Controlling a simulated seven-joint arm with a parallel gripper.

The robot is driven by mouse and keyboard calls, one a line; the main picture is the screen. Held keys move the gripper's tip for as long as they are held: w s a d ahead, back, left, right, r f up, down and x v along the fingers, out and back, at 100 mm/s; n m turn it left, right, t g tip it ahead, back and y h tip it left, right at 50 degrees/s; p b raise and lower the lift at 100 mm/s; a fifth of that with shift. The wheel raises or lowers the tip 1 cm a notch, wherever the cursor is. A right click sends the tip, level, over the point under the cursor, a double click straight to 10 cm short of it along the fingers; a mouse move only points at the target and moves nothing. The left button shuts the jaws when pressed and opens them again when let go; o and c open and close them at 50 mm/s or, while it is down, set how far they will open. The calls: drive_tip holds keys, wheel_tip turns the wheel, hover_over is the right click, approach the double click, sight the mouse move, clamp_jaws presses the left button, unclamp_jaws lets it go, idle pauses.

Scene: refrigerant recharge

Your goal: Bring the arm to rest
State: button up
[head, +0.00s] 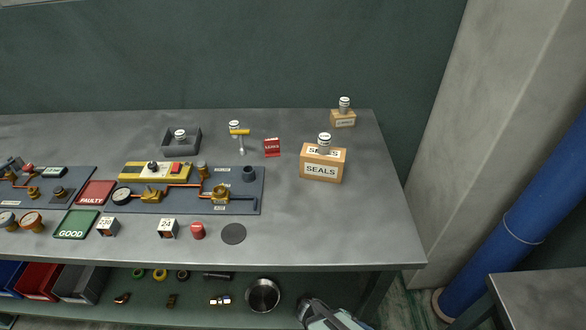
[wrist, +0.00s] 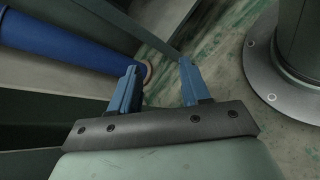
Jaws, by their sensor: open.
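In the wrist view my gripper (wrist: 160,85) is open, its two blue fingers apart with nothing between them. Behind it are the green-stained floor and a blue pipe. In the head view part of my arm (head: 330,315) shows at the bottom edge, in front of the workbench's lower shelf and off the worktop. The fingers cannot be made out there.
The grey workbench (head: 300,230) holds a gauge board (head: 240,205), a SEALS box (head: 322,170), a grey tray (head: 195,150) and a yellow-handled tool (head: 240,133). A metal bowl (head: 263,295) sits on the lower shelf. A blue pipe (head: 520,220) stands right; another table (head: 545,295) is lower right.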

drive_tip(key=s+a+f+m+g+y, duration=0.3)
drive_tip(key=s+f+m+y, duration=0.3)
drive_tip(key=y, duration=0.5)
drive_tip(key=shift+s+a+f+m+g+y, duration=0.25)
drive_tip(key=shift+s+a+m+g+y, duration=0.2)
drive_tip(key=shift+a+m, duration=0.4)
drive_tip(key=shift+d, duration=0.1)
